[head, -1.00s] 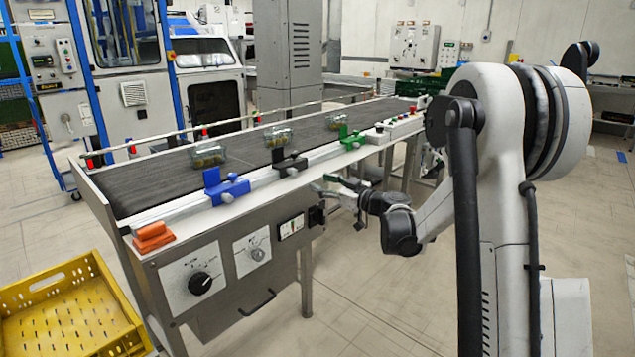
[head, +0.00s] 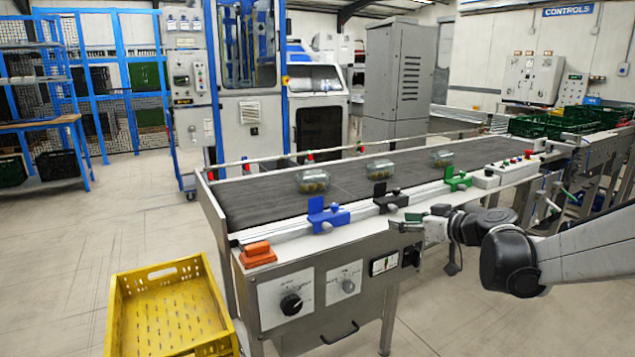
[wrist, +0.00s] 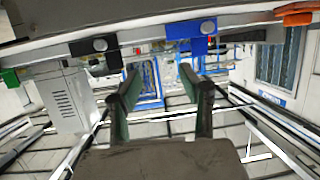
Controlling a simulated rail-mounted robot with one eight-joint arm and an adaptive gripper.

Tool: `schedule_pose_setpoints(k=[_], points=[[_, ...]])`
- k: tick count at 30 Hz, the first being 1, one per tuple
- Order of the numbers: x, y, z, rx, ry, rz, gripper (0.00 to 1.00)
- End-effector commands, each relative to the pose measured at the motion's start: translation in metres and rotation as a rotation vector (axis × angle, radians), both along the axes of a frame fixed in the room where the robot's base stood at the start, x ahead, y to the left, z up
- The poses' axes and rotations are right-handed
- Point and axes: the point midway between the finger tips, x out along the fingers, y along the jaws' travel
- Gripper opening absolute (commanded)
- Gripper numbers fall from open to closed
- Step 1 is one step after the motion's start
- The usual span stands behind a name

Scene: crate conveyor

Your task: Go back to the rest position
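My gripper (head: 408,222) is beside the front side of the conveyor (head: 262,197), near the black stop, and small in the head view. In the wrist view its two fingers (wrist: 166,90) stand apart with nothing between them. My arm comes in from the right edge of the head view. The black stop (head: 388,198) and the blue stop (head: 327,214) are on the conveyor's front rail. They also show at the top of the wrist view as the black stop (wrist: 97,47) and the blue stop (wrist: 190,32).
Clear containers (head: 312,181) with greenish contents lie apart on the belt. A yellow crate (head: 165,275) stands on the floor at left. The floor in front of the conveyor looks clear.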

Motion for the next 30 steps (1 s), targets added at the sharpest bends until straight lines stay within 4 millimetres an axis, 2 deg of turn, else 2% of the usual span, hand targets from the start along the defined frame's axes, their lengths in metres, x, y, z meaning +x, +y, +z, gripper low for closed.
schedule_pose_setpoints(k=[1, 6, 14, 22, 30], points=[[-0.015, 0.01, 0.01, -0.004, 0.037, 0.0, 0.39], [-0.062, 0.031, 0.023, -0.02, 0.166, -0.027, 0.39], [-0.138, 0.051, 0.036, -0.056, 0.343, -0.102, 0.39], [-0.219, 0.055, 0.039, -0.101, 0.489, -0.223, 0.39], [-0.295, 0.043, 0.036, -0.147, 0.585, -0.38, 0.39]])
